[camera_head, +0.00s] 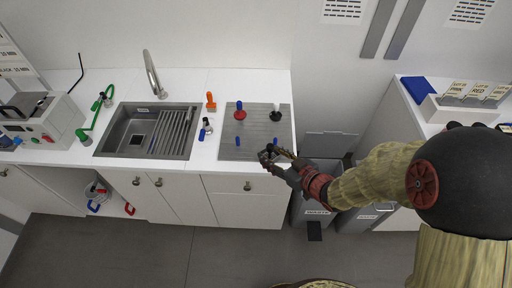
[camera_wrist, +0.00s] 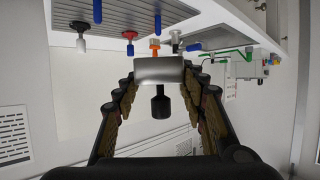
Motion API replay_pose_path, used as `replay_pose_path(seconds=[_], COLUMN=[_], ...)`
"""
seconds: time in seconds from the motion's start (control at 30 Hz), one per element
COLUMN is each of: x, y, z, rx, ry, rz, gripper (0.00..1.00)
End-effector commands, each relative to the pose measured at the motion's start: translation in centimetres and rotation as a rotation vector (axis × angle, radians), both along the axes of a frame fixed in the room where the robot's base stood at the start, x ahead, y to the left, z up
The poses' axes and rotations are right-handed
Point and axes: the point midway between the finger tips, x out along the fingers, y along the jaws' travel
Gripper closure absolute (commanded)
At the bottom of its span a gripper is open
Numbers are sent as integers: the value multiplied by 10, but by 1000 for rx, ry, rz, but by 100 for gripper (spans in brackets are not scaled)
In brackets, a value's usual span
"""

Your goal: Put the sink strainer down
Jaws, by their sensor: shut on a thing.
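My gripper (camera_head: 272,157) is at the front right corner of the counter, close to the grey ribbed mat (camera_head: 228,150). In the wrist view my gripper (camera_wrist: 158,78) has its two fingers on either side of a silvery metal piece with a black knob, which I take to be the sink strainer (camera_wrist: 158,70). The gripper is shut on it. In the head view the strainer is too small and covered to make out. I cannot tell whether it touches the counter.
A sink (camera_head: 117,132) with a tap (camera_head: 152,75) lies left of the mat. A red-based blue-handled tool (camera_head: 239,113) and a black-handled one (camera_head: 275,113) stand on the mat. An orange item (camera_head: 210,102) stands between sink and mat. Bins (camera_head: 313,208) are below right.

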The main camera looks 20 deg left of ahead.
Motion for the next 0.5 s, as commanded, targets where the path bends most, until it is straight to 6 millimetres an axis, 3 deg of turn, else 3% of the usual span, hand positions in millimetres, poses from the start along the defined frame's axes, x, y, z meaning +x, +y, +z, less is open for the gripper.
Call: replay_pose_path(seconds=[0.1, 0.2, 0.5], x=[-14, -14, 40], y=[9, 15, 45], z=[-6, -14, -43], rx=[2, 7, 8], ry=[11, 18, 18], rz=[62, 80, 80], gripper=[93, 93, 93])
